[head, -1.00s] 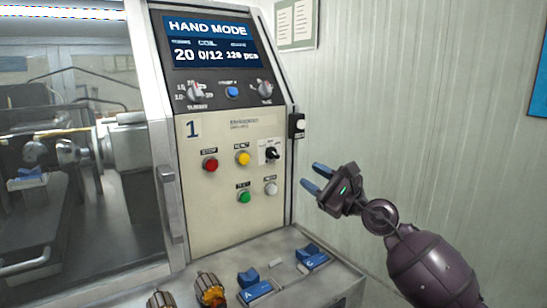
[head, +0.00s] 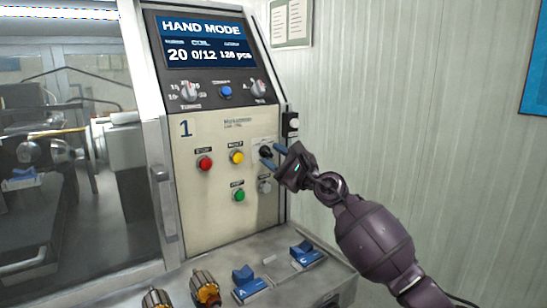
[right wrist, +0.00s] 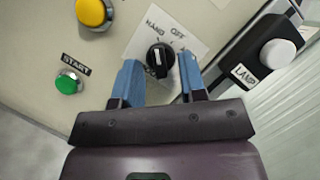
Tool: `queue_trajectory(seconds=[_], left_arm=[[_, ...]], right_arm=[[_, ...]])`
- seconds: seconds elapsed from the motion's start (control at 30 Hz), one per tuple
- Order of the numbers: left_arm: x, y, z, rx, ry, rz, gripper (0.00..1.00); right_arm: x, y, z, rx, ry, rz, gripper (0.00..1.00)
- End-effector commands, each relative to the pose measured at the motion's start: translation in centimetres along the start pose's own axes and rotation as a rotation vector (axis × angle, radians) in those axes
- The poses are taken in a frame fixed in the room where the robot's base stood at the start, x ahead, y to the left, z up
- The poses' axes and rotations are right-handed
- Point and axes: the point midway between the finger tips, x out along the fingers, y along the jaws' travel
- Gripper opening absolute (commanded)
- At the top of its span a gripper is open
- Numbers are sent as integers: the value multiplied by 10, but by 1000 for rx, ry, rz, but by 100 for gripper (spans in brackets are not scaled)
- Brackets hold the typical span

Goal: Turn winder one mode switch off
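The mode switch (head: 265,151) is a black rotary knob on a white plate, on the cream panel of winder 1. In the right wrist view the knob (right wrist: 160,58) shows close up, with HAND printed at its upper left and OFF at its upper right. I cannot tell for sure which mark its white line points to. The display (head: 203,43) reads HAND MODE. My right gripper (head: 272,157) is open, its blue fingertips at the knob; in the right wrist view the fingers (right wrist: 159,76) stand either side of its lower part, with gaps visible. My left gripper is out of view.
Red (head: 204,163), yellow (head: 237,157) and green (head: 239,195) buttons sit left of the switch. A lamp switch box (head: 291,124) is on the panel's right edge. Armatures (head: 205,288) and blue holders (head: 306,255) stand on the ledge below.

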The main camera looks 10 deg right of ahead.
Motion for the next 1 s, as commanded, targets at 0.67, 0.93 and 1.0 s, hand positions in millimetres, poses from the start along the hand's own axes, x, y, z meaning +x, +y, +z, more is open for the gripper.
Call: queue_trajectory(seconds=[0.67,0.93,1.0], left_arm=[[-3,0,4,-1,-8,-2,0],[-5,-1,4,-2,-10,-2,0],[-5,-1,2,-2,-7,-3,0]], right_arm=[[5,0,1,0,-1,0,0],[6,-2,2,8,-3,-6,0],[6,-2,3,20,-3,-11,0]])
